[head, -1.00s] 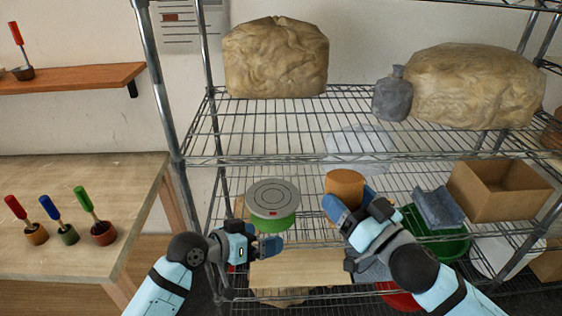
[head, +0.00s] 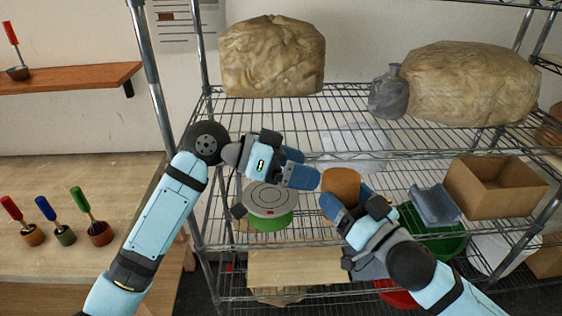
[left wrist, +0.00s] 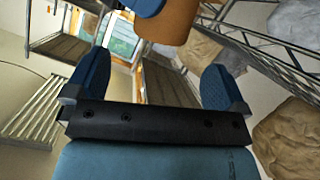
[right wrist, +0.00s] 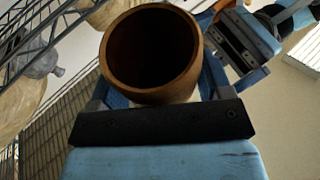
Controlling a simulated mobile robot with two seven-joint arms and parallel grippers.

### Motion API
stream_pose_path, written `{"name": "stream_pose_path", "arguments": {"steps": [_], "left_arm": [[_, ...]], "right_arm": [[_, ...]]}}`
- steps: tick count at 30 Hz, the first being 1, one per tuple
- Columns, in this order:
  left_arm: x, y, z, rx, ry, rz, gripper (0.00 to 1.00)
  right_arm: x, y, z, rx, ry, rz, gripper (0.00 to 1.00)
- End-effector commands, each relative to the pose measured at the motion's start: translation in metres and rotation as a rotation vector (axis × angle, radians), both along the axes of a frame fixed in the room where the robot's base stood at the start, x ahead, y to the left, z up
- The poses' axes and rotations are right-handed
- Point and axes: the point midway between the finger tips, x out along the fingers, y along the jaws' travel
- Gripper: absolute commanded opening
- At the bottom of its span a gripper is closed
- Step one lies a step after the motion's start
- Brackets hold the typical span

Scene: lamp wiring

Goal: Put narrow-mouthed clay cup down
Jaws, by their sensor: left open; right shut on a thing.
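The clay cup (head: 342,184) is a plain orange-brown vessel held by my right gripper (head: 347,203) in front of the wire shelf, in the head view. In the right wrist view its round open mouth (right wrist: 151,52) faces the camera, with the gripper's fingers around it. My left gripper (head: 302,166) is open and empty, just left of and slightly above the cup. In the left wrist view the cup (left wrist: 168,22) shows beyond the open fingers at the top. My left gripper also shows at the upper right of the right wrist view (right wrist: 240,45).
A grey round device on a green base (head: 271,200) sits below my left gripper. The wire shelf (head: 260,130) holds wrapped bundles (head: 272,57), a grey bottle (head: 388,95) and a cardboard box (head: 495,187). Small pots with coloured brushes (head: 60,233) stand on the left table.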

Motion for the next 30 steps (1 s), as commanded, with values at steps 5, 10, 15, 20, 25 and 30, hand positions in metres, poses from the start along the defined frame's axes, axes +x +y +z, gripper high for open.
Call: {"name": "stream_pose_path", "arguments": {"steps": [5, 10, 15, 20, 25, 30], "left_arm": [[0.004, -0.034, -0.012, -0.003, 0.003, 0.0, 1.0], [0.008, -0.058, -0.021, -0.003, 0.002, 0.0, 1.0], [0.01, -0.071, -0.026, -0.003, 0.001, 0.002, 1.0], [0.011, -0.075, -0.028, -0.001, 0.001, 0.003, 1.0], [0.011, -0.075, -0.028, -0.001, 0.0, 0.003, 1.0], [0.011, -0.075, -0.028, -0.001, 0.0, 0.003, 0.66]], "right_arm": [[0.0, 0.0, 0.001, 0.001, -0.001, 0.0, 0.36], [0.0, 0.0, 0.001, 0.001, -0.001, 0.0, 0.36], [0.0, 0.0, 0.001, 0.001, -0.001, 0.0, 0.36], [0.0, 0.0, 0.001, 0.001, -0.001, 0.0, 0.36], [0.0, 0.0, 0.001, 0.001, -0.001, 0.0, 0.36], [0.0, 0.0, 0.001, 0.001, -0.001, 0.0, 0.36]]}}
